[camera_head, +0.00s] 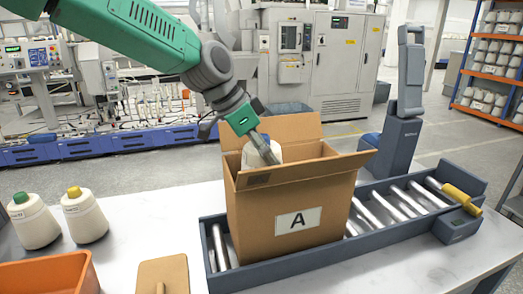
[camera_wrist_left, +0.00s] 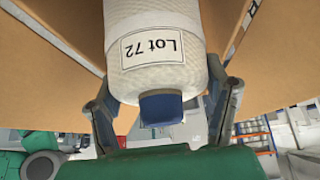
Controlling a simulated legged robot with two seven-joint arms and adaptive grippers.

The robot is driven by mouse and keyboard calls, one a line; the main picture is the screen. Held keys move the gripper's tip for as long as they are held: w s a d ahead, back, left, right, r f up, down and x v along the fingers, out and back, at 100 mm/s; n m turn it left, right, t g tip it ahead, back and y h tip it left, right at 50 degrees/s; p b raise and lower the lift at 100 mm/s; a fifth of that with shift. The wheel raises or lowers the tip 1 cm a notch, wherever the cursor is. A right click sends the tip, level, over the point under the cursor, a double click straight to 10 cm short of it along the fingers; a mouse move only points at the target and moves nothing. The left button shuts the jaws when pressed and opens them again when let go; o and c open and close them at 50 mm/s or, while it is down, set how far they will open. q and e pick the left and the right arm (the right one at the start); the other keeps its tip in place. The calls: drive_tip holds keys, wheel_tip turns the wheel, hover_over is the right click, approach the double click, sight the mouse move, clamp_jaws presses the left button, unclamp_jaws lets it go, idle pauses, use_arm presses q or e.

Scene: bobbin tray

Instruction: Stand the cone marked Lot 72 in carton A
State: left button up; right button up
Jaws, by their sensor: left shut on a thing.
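The white cone marked Lot 72 (camera_wrist_left: 152,48) has a blue tip (camera_wrist_left: 162,109) that faces my gripper. My left gripper (camera_wrist_left: 163,108) is shut on it, with one finger on each side near the tip end. In the head view the gripper (camera_head: 266,150) reaches down into the open top of carton A (camera_head: 262,205), and a bit of the white cone (camera_head: 251,157) shows above the near wall. The wrist view shows brown carton walls (camera_wrist_left: 60,55) on both sides of the cone. The cone's base and the carton floor are hidden. My right gripper is out of view.
Carton A stands on a grey roller conveyor (camera_head: 277,264) with its flaps open. A grey post (camera_head: 400,120) rises behind the conveyor. Two other cones, green-tipped (camera_head: 34,222) and yellow-tipped (camera_head: 84,217), stand at left. An orange bin (camera_head: 80,268) and a tan board (camera_head: 163,272) are in front.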

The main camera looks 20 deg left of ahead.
use_arm(q)
drive_tip(key=f, duration=0.2)
drive_tip(key=f+b, duration=0.1)
drive_tip(key=f, duration=0.2)
drive_tip(key=a+f+b, duration=0.1)
drive_tip(key=f, duration=0.1)
drive_tip(key=shift+f, duration=0.15)
drive_tip(key=shift+d+f+b, duration=0.55)
drive_tip(key=shift+f, duration=0.35)
drive_tip(key=shift+a, duration=0.1)
drive_tip(key=o, duration=1.3)
drive_tip(key=shift+a, duration=0.1)
drive_tip(key=o, duration=0.5)
drive_tip(key=shift+a, duration=0.15)
drive_tip(key=shift+c, duration=0.2)
drive_tip(key=shift+a, duration=0.1)
drive_tip(key=shift+f, duration=0.1)
drive_tip(key=shift+d, duration=0.2)
